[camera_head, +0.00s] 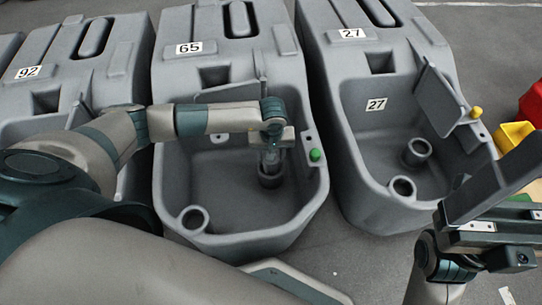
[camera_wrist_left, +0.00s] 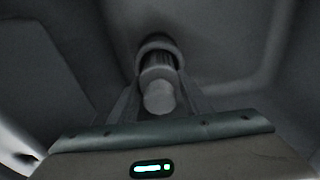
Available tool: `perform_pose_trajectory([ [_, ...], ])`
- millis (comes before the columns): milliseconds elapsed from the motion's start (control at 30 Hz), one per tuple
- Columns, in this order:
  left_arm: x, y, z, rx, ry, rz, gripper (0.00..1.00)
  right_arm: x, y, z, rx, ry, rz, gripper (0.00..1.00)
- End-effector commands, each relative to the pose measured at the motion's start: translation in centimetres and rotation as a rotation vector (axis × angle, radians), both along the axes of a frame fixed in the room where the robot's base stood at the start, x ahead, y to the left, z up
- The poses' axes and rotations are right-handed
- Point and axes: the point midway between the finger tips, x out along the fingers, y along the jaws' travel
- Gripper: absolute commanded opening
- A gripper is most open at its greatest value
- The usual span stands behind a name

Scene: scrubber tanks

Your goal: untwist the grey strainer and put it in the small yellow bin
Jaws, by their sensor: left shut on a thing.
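The grey strainer (camera_wrist_left: 158,95) shows in the left wrist view as a round-ended knob with a ribbed body. It points into a round grey socket ring (camera_wrist_left: 160,44). My left gripper (camera_wrist_left: 160,105) is shut on the strainer, with a finger on each side of it. In the head view, my left gripper (camera_head: 271,158) points down into the basin of the tank marked 65, over a socket (camera_head: 270,179). The strainer is mostly hidden there. The small yellow bin (camera_head: 511,136) is at the right edge, partly hidden by my right gripper (camera_head: 493,185). Its jaw opening cannot be made out.
The tank marked 65 (camera_head: 178,222) has a green knob (camera_head: 315,155) on its rim and another open socket (camera_head: 193,219). The tank marked 27 (camera_head: 372,208) has a raised flap and a yellow knob (camera_head: 476,112). A red object (camera_head: 534,103) is at the far right.

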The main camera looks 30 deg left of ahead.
Motion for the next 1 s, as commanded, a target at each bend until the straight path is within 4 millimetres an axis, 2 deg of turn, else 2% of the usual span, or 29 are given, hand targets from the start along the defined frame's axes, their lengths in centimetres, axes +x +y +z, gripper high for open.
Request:
perform_pose_trajectory([
  [400, -0.1, 0.2, 0.0, 0.003, 0.001, 0.251, 0.18, 0.0, 0.0, 1.1, -0.001, -0.001, -0.001, 1.00],
  [733, -0.2, 0.2, 0.0, 0.002, 0.002, 0.267, 0.18, 0.0, 0.0, 1.1, -0.001, -0.002, -0.001, 1.00],
  [1000, -0.2, 0.2, -0.1, 0.003, 0.002, 0.348, 0.18, 0.0, 0.0, 1.4, -0.001, -0.002, -0.001, 1.00],
])
